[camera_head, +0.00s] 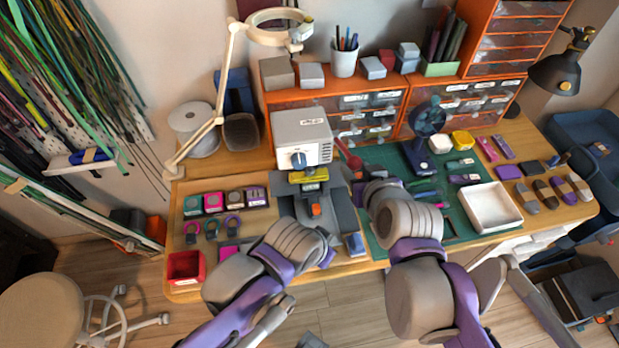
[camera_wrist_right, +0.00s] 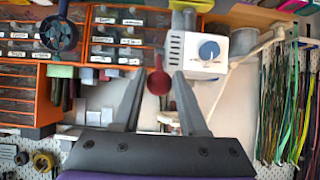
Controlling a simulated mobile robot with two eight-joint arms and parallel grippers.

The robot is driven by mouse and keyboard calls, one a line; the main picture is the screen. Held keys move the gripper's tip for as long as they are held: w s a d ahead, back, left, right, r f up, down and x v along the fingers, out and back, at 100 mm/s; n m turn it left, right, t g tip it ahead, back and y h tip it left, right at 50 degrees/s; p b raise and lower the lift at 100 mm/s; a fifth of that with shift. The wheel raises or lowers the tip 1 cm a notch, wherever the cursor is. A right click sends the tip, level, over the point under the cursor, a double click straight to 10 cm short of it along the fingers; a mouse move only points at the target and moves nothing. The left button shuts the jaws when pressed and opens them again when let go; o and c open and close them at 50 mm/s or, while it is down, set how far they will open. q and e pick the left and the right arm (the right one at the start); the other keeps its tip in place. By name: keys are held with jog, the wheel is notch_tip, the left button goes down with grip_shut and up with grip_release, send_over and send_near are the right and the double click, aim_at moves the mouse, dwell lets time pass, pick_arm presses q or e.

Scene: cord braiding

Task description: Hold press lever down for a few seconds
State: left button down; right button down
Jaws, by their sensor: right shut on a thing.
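The press (camera_head: 302,135) is a white box with a dark dial, standing at the back middle of the bench. It also shows in the right wrist view (camera_wrist_right: 192,68). Its lever (camera_head: 354,161) has a red round end and sticks out at the press's right side. In the right wrist view the red lever end (camera_wrist_right: 158,82) sits between the fingertips of my right gripper (camera_wrist_right: 160,76), which is shut on it. In the head view my right wrist hides part of this grip. My left arm's hand (camera_head: 298,240) is in front of the press; its fingers are not clear.
A yellow block (camera_head: 309,179) lies under the press head. A green mat (camera_head: 455,215) with a white tray (camera_head: 483,207) and a dark fan (camera_head: 428,118) is to the right. A lamp arm (camera_head: 225,80) rises at the left. A red box (camera_head: 186,267) sits at the front left.

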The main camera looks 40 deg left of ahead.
pick_arm(q)
jog(key=shift+f, duration=0.25)
pick_arm(e)
jog(key=shift+s+d+f, duration=0.15)
jog(key=shift+s+f, duration=0.05)
jog(key=shift+f, duration=0.25)
pick_arm(q)
jog(key=shift+f, duration=0.1)
pick_arm(e)
jog(key=shift+f, duration=0.1)
